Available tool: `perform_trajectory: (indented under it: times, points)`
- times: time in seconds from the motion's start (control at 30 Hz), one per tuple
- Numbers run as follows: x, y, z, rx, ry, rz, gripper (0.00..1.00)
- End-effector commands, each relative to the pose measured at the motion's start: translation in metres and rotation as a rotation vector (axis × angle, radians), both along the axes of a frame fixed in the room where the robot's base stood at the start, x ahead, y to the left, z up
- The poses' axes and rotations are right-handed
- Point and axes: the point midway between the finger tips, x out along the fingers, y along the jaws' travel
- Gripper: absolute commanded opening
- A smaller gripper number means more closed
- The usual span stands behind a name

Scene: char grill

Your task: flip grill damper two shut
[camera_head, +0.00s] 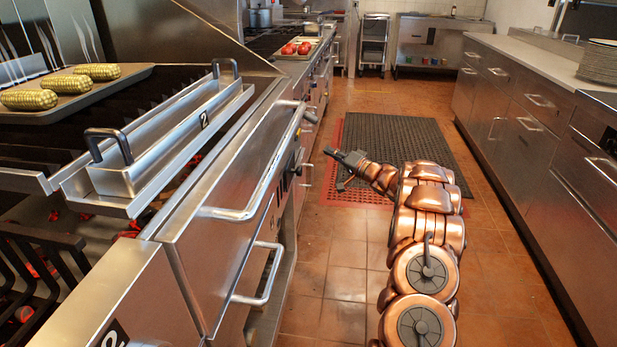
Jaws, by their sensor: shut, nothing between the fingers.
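The grill damper marked 2 (170,140) is a long steel piece with two black handles, at the left along the grill's front edge. Red glowing coals show in the gap below it. Its exact hinge position is hard to tell. A second black number label shows on the grill front at the bottom left, partly cut off. My gripper (336,162) is dark and small, out over the aisle floor to the right of the grill. It is shut and empty, well apart from the damper and its handles.
A tray (105,102) with several corn cobs lies on the grill behind the damper. Long steel bar handles (262,188) stick out from the grill front. A tray of red tomatoes (297,48) stands farther back. Steel counters (525,110) line the right. The tiled aisle with its dark mat (400,135) is open.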

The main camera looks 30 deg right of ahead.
Motion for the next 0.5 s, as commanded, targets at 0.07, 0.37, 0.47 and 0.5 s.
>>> perform_trajectory:
  times: [0.07,0.37,0.47,0.5]
  points:
    - [-0.011,-0.002,-0.028,0.050,-0.013,0.052,0.00]
    - [-0.032,0.002,-0.052,0.136,-0.030,0.153,0.00]
    - [-0.032,0.002,-0.051,0.137,-0.031,0.155,0.00]
    - [-0.032,0.002,-0.051,0.137,-0.030,0.154,0.00]
